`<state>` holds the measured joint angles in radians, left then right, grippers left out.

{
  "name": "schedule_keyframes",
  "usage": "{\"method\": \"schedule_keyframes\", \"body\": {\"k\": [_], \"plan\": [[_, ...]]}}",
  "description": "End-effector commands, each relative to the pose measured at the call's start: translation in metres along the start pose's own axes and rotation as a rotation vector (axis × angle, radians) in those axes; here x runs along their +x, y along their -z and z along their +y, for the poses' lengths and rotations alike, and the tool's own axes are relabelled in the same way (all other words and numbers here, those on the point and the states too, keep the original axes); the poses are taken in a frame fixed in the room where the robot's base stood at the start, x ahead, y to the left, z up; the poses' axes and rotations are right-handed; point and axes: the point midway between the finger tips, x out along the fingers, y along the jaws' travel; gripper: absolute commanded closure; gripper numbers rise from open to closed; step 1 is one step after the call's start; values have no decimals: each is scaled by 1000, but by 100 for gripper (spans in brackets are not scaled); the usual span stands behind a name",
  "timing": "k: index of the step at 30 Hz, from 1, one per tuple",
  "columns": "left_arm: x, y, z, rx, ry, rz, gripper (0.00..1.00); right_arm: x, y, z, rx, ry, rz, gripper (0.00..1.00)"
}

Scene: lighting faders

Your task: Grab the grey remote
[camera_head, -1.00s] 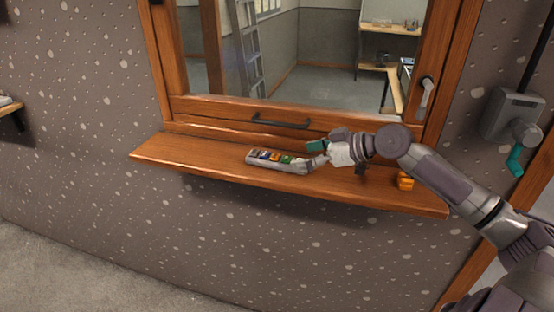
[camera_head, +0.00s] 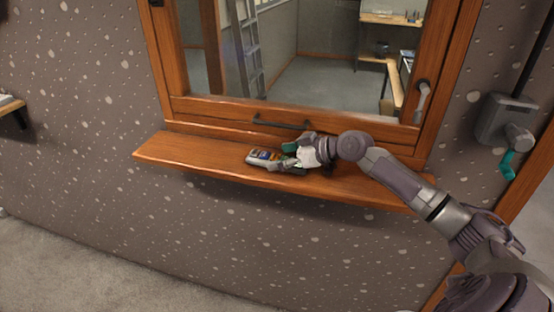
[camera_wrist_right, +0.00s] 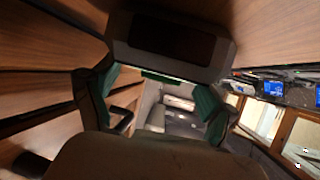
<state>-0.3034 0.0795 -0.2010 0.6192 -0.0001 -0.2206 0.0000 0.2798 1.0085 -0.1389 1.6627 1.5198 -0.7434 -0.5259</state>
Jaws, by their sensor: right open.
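The grey remote (camera_head: 258,163), a long grey strip with a row of coloured keys on top, lies on the wooden sill (camera_head: 180,152) below the window. My right gripper (camera_head: 287,157) is open at the remote's right end. One teal-padded finger shows on the window side and a darker finger on the near side. The gripper and wrist hide the right part of the remote. In the right wrist view the two teal pads stand apart (camera_wrist_right: 160,95); what lies between them is too dark to name. My left gripper is not in view.
The window frame with its black pull handle (camera_head: 280,124) rises close behind the remote. The sill's left end is clear. A grey wall box with a teal crank (camera_head: 508,160) is at the far right. A ladder (camera_head: 246,50) stands beyond the glass.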

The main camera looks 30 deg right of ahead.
Motion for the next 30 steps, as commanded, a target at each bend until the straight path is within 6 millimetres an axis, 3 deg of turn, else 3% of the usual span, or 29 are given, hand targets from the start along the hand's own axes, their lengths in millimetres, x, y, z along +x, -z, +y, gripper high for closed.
{"method": "schedule_keyframes", "body": {"k": [3, 16, 30], "plan": [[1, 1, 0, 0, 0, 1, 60, 0, -1, 0, 0, 0, 0, 16], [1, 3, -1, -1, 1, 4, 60, 0, -1, 0, 0, 0, -1, 87], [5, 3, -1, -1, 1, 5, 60, -3, 6, 0, -3, 0, 2, 88]]}}
